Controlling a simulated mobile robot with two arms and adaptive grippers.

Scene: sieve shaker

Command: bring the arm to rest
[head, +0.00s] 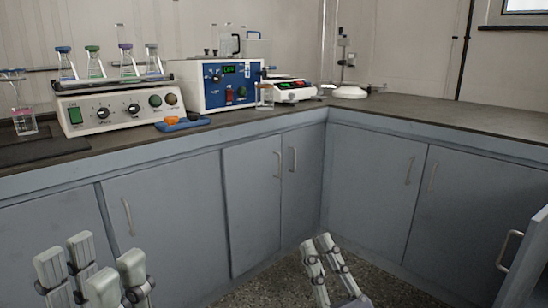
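My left gripper (92,262) is at the bottom left, in front of the grey lower cabinets. Its pale fingers point up and stand apart with nothing between them. My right gripper (319,250) is at the bottom centre, above the speckled floor. Its slim fingers point up and lie close together in the view, so its opening is hard to judge. I see nothing held in it. Both grippers appear clear of the worktop (240,121). The arms behind them are mostly out of view.
A shaker with capped flasks (117,111), a blue-fronted instrument (228,86) and a balance (292,90) stand on the worktop. An orange and blue item (182,123) lies near its front edge. A cabinet door (526,262) stands open at the right. The right worktop is largely clear.

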